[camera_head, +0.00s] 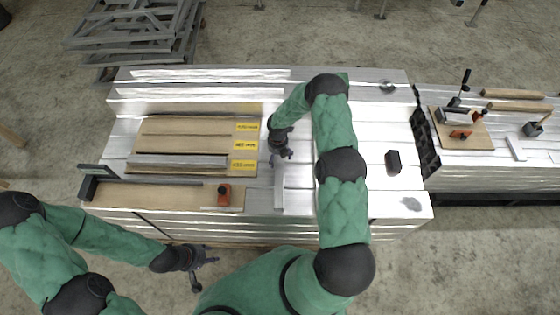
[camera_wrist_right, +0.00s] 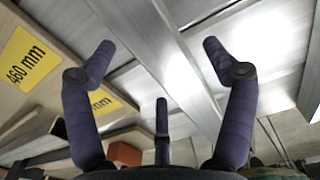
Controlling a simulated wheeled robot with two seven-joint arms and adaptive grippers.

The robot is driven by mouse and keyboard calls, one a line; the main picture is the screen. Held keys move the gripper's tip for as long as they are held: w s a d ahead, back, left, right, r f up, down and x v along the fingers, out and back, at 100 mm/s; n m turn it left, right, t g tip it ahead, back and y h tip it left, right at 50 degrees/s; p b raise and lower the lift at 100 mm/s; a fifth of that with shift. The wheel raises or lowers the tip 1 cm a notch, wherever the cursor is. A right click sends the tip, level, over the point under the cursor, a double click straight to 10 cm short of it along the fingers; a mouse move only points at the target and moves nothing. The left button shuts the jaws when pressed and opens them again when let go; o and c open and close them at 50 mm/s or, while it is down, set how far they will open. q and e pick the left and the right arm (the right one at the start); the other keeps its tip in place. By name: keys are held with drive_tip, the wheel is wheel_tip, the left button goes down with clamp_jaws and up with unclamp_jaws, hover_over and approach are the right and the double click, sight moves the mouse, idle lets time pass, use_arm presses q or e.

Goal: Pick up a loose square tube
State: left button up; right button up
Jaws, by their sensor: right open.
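A loose square tube (camera_head: 279,190), short and grey, lies front to back on the silvery table, just right of the labelled board. My right gripper (camera_head: 281,153) is over its far end. In the right wrist view the fingers of the right gripper (camera_wrist_right: 158,55) are spread, with a grey tube (camera_wrist_right: 185,70) running diagonally between and beyond them; I cannot tell whether they touch it. Other tubes (camera_head: 180,160) lie on the brown board, which has yellow length labels (camera_head: 245,145). My left gripper (camera_head: 203,260) is empty, fingers spread, in front of the table's near edge.
A front board (camera_head: 165,196) holds a long tube, a dark stop block (camera_head: 90,188) and an orange clamp (camera_head: 223,195). A dark block (camera_head: 393,161) lies at right. A second bench (camera_head: 480,170) with tools stands further right. Long profiles (camera_head: 200,90) lie along the back.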

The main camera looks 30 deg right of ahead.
drive_tip(key=shift+w+f, duration=0.1)
drive_tip(key=shift+f, duration=0.7)
drive_tip(key=c, duration=1.4)
clamp_jaws()
drive_tip(key=shift+r, duration=0.15)
